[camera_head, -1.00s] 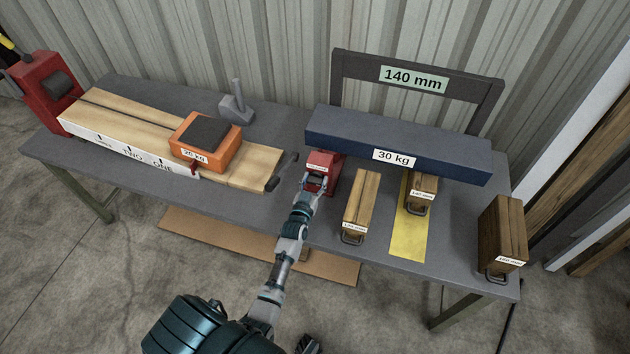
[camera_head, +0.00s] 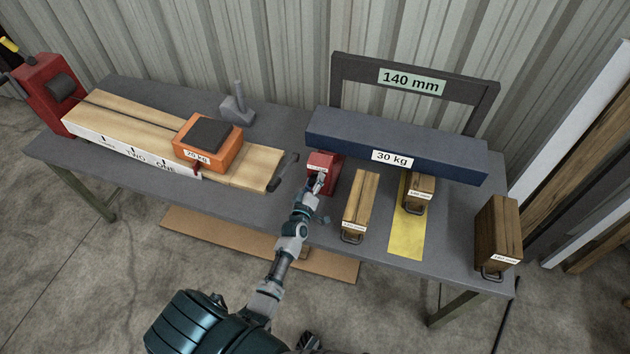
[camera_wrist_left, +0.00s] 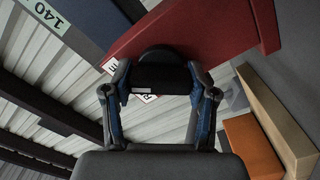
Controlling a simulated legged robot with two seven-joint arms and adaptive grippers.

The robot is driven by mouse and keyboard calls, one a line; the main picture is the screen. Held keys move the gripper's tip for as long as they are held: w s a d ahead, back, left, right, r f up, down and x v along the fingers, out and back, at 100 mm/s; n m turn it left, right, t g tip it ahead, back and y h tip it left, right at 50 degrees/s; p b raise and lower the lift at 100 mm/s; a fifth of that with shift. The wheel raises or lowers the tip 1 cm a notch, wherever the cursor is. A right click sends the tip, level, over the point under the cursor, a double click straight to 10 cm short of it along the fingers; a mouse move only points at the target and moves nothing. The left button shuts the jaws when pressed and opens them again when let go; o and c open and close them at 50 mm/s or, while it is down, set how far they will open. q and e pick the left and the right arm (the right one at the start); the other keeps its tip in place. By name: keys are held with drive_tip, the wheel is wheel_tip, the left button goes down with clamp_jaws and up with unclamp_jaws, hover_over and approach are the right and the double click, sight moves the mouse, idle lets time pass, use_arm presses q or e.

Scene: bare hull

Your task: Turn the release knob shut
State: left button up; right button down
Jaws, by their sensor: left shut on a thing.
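The red jack (camera_head: 324,168) stands on the bench under the left end of the blue 30 kg beam (camera_head: 400,143). My left gripper (camera_head: 318,186) is at its front, low on the body. In the left wrist view the red body (camera_wrist_left: 210,30) fills the top, and a dark rounded knob (camera_wrist_left: 162,72) sits between the two fingers of my left gripper (camera_wrist_left: 160,88). The fingers are closed on the knob's sides. White label pieces show beside it, partly hidden by the fingers. My right gripper is not seen.
A wooden block (camera_head: 361,203) stands just right of the jack, with another block (camera_head: 419,192) on the yellow strip (camera_head: 408,235). A dark lever (camera_head: 284,170) lies left of the jack. The orange 20 kg weight (camera_head: 207,145) rests on planks further left.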

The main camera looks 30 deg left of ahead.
use_arm(q)
drive_tip(key=n, duration=0.4)
drive_tip(key=shift+a+f+n, duration=0.1)
drive_tip(key=shift+n, duration=0.2)
drive_tip(key=n, duration=0.2)
drive_tip(key=shift+f+n, duration=0.1)
drive_tip(key=shift+n, duration=0.3)
drive_tip(key=shift+s, duration=0.1)
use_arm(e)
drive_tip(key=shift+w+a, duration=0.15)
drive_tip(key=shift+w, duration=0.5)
use_arm(q)
drive_tip(key=shift+n, duration=0.4)
drive_tip(key=o, duration=1.2)
drive_tip(key=shift+c, duration=0.2)
drive_tip(key=shift+a, duration=0.1)
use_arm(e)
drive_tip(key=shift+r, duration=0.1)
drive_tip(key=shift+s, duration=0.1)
